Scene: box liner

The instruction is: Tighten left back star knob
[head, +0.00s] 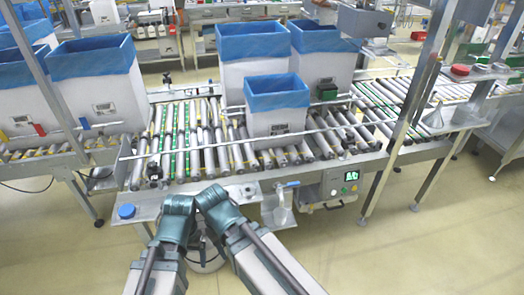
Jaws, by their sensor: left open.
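A small dark knob-like part (167,78) sits at the back left of the roller conveyor (185,140). Another dark part (153,170) sits at the conveyor's front left. Both are too small to tell whether they are star knobs or how tight they are. My two arms reach in from the bottom and their wrists nearly meet at the front metal ledge (245,192). My right gripper cannot be made out behind the arm links.
White boxes with blue liners stand on the conveyor, one (276,118) in front centre and one (97,98) at left. A blue round cap (126,211) is on the ledge's left end. A control box (338,184) with a green display hangs right. Floor at right is clear.

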